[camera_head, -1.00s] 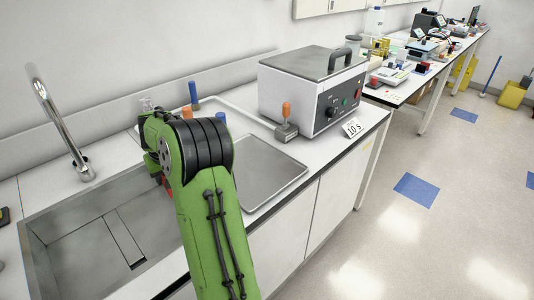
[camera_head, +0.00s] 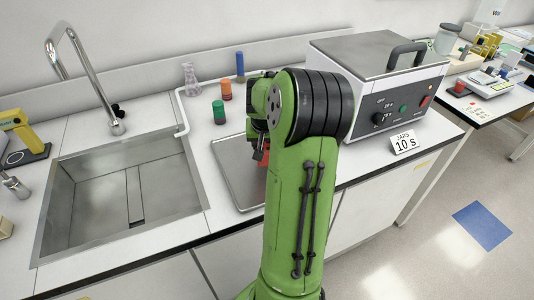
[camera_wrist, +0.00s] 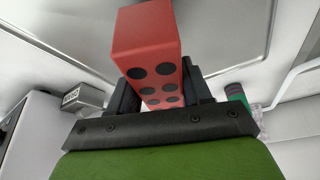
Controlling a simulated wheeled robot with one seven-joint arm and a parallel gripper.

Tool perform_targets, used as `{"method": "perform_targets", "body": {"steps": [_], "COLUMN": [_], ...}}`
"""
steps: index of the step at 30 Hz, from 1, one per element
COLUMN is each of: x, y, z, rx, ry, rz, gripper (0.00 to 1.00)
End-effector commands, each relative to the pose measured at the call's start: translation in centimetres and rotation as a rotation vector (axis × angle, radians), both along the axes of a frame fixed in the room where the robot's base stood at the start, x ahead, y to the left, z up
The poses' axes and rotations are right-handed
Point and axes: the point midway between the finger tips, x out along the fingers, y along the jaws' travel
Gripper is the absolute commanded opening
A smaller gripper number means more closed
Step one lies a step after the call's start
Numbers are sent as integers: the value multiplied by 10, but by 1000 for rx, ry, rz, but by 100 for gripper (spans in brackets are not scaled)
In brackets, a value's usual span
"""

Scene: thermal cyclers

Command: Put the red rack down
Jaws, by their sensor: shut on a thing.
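The red rack (camera_wrist: 150,50) is a red block with dark round holes in its face. In the wrist view it sits between the black fingers of my gripper (camera_wrist: 160,88), which is shut on it. In the head view only a small red part of the rack (camera_head: 262,152) shows beside my green arm, above the metal tray (camera_head: 232,172) set on the counter. My arm hides most of the rack and gripper there. I cannot tell whether the rack touches the tray.
A sink (camera_head: 125,195) with a tall tap lies left of the tray. A green-capped jar (camera_head: 219,112), an orange one (camera_head: 226,90), a blue one (camera_head: 240,64) and a glass flask (camera_head: 191,78) stand behind the tray.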

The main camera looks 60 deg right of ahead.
Motion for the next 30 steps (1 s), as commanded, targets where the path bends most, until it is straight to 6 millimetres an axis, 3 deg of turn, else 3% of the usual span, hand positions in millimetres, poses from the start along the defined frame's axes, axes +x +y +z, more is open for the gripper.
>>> {"method": "perform_targets", "body": {"steps": [6, 16, 17, 21, 30], "x": [0, 0, 0, 0, 0], "y": [0, 0, 0, 0, 0], "z": [-36, -38, -37, -37, -34], "rx": [2, 0, 0, 0, 1], "ry": [0, 0, 0, 0, -1], "rz": [0, 1, 0, 0, 0], "gripper": [13, 13, 53, 74, 74]}}
